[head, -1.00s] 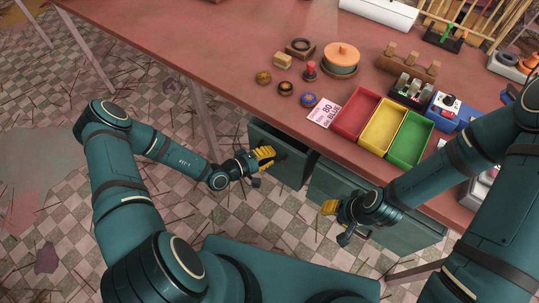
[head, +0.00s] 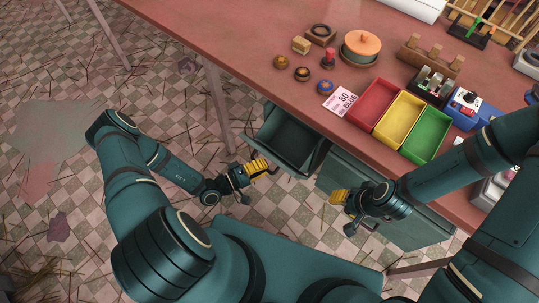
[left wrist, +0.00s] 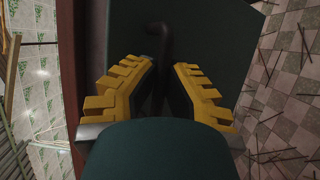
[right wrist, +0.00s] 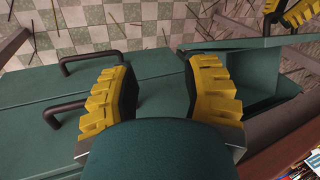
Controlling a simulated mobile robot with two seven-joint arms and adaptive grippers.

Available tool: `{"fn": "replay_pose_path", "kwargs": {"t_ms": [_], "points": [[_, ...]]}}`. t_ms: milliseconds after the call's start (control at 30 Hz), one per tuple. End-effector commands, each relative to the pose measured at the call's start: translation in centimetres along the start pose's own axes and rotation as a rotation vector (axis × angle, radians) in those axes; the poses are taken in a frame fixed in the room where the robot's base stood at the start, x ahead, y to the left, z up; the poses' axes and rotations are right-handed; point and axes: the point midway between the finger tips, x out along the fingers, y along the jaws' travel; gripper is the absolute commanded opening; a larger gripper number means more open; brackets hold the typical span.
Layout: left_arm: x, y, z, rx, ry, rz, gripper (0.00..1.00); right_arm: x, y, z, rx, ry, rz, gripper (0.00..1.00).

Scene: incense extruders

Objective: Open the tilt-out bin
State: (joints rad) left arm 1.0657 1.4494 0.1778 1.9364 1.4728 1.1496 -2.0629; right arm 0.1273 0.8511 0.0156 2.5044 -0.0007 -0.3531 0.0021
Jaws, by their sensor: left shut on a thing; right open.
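The dark green tilt-out bin (head: 290,137) hangs under the table and is tilted out at the top, its empty inside showing from above. My left gripper (head: 262,168) is shut on the bin's dark bar handle (head: 274,170) at the front. In the left wrist view, the handle (left wrist: 158,42) runs between the yellow fingers, against the green front panel (left wrist: 205,40). The right wrist view also shows the open bin (right wrist: 255,75) and part of my left gripper above it. My right gripper (head: 342,197) is open and empty, in front of the cabinet to the right.
A green cabinet (head: 400,218) with bar handles (right wrist: 90,60) stands right of the bin. The table (head: 235,60) above carries red (head: 362,118), yellow (head: 386,137) and green (head: 418,150) trays, a printed card (head: 340,100) and small wooden items. The checkered floor has scattered sticks.

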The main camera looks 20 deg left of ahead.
Motion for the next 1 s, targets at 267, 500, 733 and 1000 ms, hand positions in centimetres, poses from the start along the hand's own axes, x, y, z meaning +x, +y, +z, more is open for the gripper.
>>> {"fn": "replay_pose_path", "kwargs": {"t_ms": [267, 500, 733, 1000], "points": [[-1.5, -1.5, 0.7, -0.002, 0.000, -0.004, 0.00, 0.0, 0.0, 0.0, 0.000, -0.001, 0.000, 0.47], [-1.7, -1.8, 0.7, -0.001, -0.001, -0.004, 0.00, 0.0, 0.0, 0.0, 0.000, -0.001, 0.000, 0.47], [-1.7, -1.7, 0.7, 0.000, 0.000, -0.004, 0.00, 0.0, 0.0, 0.0, 0.000, -0.001, 0.000, 0.47], [-1.7, -1.7, 0.7, 0.000, 0.000, -0.002, 0.41, 0.0, 0.0, 0.0, 0.000, -0.001, 0.000, 0.47]]}}
